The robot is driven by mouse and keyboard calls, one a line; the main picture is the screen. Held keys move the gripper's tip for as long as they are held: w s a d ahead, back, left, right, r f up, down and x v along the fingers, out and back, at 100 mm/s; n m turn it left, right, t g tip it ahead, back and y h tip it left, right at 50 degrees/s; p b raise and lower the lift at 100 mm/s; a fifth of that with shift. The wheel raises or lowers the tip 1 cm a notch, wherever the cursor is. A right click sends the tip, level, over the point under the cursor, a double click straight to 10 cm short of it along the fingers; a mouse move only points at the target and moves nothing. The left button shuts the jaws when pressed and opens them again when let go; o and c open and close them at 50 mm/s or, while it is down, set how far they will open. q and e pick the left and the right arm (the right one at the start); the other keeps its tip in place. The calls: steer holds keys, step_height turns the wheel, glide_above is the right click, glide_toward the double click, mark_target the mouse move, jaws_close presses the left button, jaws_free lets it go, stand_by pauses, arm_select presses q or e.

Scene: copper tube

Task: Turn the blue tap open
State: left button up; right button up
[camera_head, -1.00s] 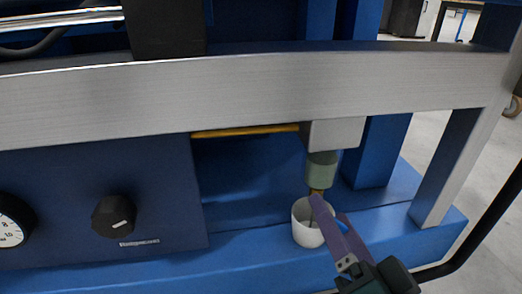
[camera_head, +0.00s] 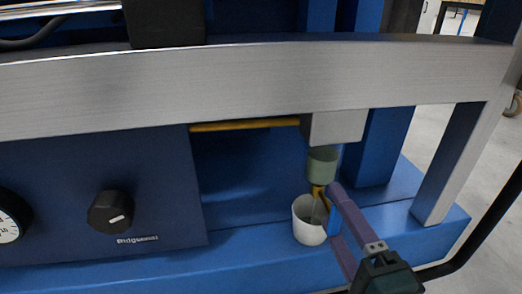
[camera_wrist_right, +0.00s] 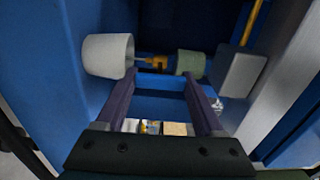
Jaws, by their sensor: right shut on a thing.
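The blue tap handle (camera_head: 334,222) sits on a small brass valve (camera_head: 318,191) under a grey-green cylinder (camera_head: 322,162). My right gripper (camera_head: 334,213) reaches in from the lower right, its two purple fingers on either side of the handle. In the right wrist view the blue handle (camera_wrist_right: 160,81) spans between the fingertips, and the gripper is shut on it. The brass valve (camera_wrist_right: 158,63) shows just beyond it. In the head view the fingers partly cover the handle. My left gripper is not in view.
A white cup (camera_head: 308,228) stands below the valve on the blue base, close to the fingers. A grey beam (camera_head: 250,82) crosses above. A blue panel with a black knob (camera_head: 110,212) and a gauge (camera_head: 10,220) is at left. A slanted metal post (camera_head: 450,165) stands at right.

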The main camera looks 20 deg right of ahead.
stand_by(0.6)
steer(key=o, duration=1.4)
steer(key=p+v, duration=0.2)
steer(key=v, duration=0.8)
steer(key=shift+p, duration=0.3)
